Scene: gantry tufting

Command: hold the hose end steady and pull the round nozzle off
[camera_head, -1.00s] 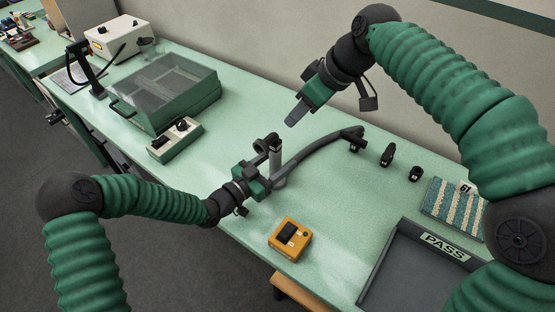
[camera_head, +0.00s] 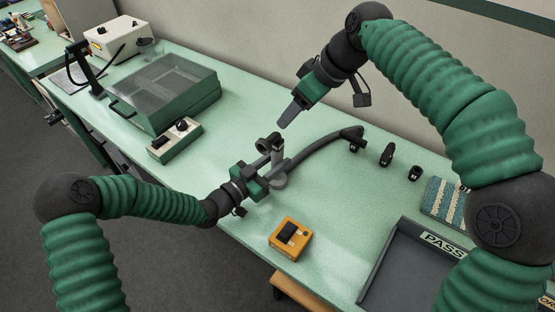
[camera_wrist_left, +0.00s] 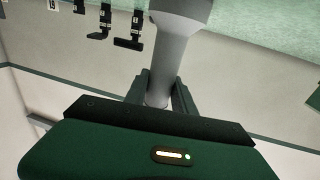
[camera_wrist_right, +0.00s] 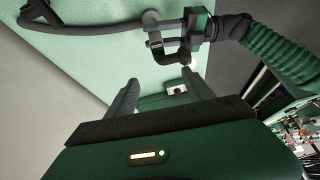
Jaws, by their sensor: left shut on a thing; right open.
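A grey upright cylinder (camera_head: 277,160), apparently the hose end, stands with the dark curved hose (camera_head: 318,147) running from its lower part towards the back right. A black piece (camera_head: 270,142) with a rounded end, apparently the nozzle, sits at its top. My left gripper (camera_head: 266,178) is shut on the grey cylinder; the left wrist view shows the cylinder (camera_wrist_left: 165,60) between its fingers. My right gripper (camera_head: 287,120) is open and empty, above and slightly right of the black piece. In the right wrist view the black piece (camera_wrist_right: 178,57) is beyond the fingertips, apart from them.
Several small black fittings (camera_head: 387,155) stand at the right back. A grey PASS tray (camera_head: 375,262), a striped sample (camera_head: 440,202) and an orange box (camera_head: 290,239) occupy the right and front. A control box (camera_head: 174,140) and lidded case (camera_head: 172,90) stand left.

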